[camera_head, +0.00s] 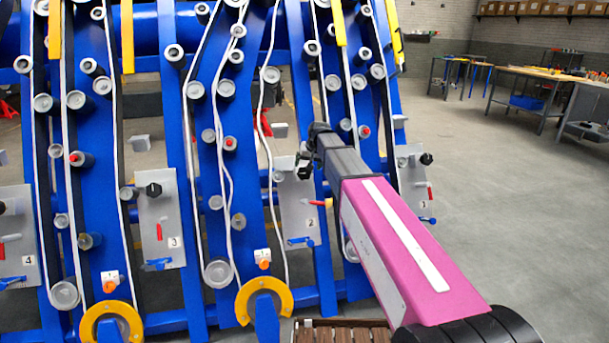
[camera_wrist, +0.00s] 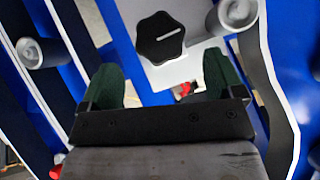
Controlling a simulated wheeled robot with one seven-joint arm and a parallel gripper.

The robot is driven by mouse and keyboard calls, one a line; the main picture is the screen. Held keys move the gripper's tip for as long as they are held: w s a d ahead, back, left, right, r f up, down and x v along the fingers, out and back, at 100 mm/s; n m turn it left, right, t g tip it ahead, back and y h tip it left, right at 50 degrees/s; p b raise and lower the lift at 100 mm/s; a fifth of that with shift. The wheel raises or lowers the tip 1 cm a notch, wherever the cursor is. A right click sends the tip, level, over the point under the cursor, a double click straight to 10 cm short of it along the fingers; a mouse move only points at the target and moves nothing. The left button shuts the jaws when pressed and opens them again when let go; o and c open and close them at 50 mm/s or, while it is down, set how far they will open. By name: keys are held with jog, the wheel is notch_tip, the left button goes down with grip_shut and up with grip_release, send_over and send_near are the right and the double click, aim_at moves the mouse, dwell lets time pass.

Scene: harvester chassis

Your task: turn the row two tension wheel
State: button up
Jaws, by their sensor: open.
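The tension wheel (camera_wrist: 160,38) is a dark lobed knob with a white pointer line, on a light grey plate in the wrist view. In the head view the plate labelled 2 (camera_head: 297,210) stands on the blue frame, and its wheel is hidden or merged with my dark gripper (camera_head: 304,163). In the wrist view my gripper (camera_wrist: 161,78) has two green fingers spread apart with nothing between them. The wheel lies beyond the fingertips, roughly centred between them, and I see no contact.
Plate 2 also carries a red-tipped lever (camera_head: 318,203) and a blue lever (camera_head: 300,240). Similar plates 3 (camera_head: 160,215) and 1 (camera_head: 413,185) stand either side. Grey rollers (camera_wrist: 236,14) and belts flank the wheel. Open floor (camera_head: 500,220) lies right, with workbenches (camera_head: 530,78) behind.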

aim_at(305, 171)
jog(key=x, duration=0.6)
jog(key=shift+w+a+f, duration=0.1)
jog(key=shift+w+f, duration=0.05)
jog(key=shift+f, duration=0.1)
jog(key=c, duration=0.9)
